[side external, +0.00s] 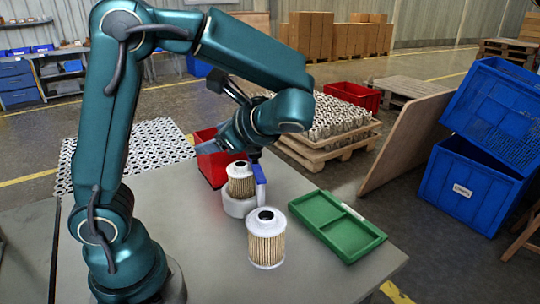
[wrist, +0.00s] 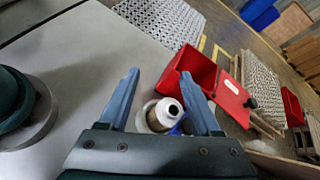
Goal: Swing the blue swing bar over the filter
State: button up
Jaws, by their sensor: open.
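A white-capped pleated filter (side external: 240,182) sits upright in a round pale grey holder (side external: 238,207) on the table. The blue swing bar (side external: 260,178) shows at the right side of this filter, apparently beside it and not across its top. In the wrist view the filter (wrist: 164,113) lies between my fingers, with a bit of the blue bar (wrist: 179,127) near the right finger. My gripper (wrist: 159,73) is open and empty, above the holder. In the side view one finger points left; the other is mostly hidden by the wrist.
A second filter (side external: 267,238) stands loose on the table in front of the holder. A green two-part tray (side external: 340,226) lies to the right. A red bin (side external: 212,178) stands behind the holder.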

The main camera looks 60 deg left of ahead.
jog(key=s+d+f+n+t+h, duration=0.2)
jog(key=d+n+t+h, duration=0.1)
jog(key=d+n+h, duration=0.2)
jog(key=s+d+f+n+t+h, duration=0.2)
jog(key=s+d+n+t+h, duration=0.1)
jog(key=d+h, duration=0.4)
jog(key=shift+s+d+n+t, duration=0.2)
jog(key=shift+d+n+t, duration=0.45)
jog(key=shift+n, duration=0.55)
jog(key=shift+c, duration=0.3)
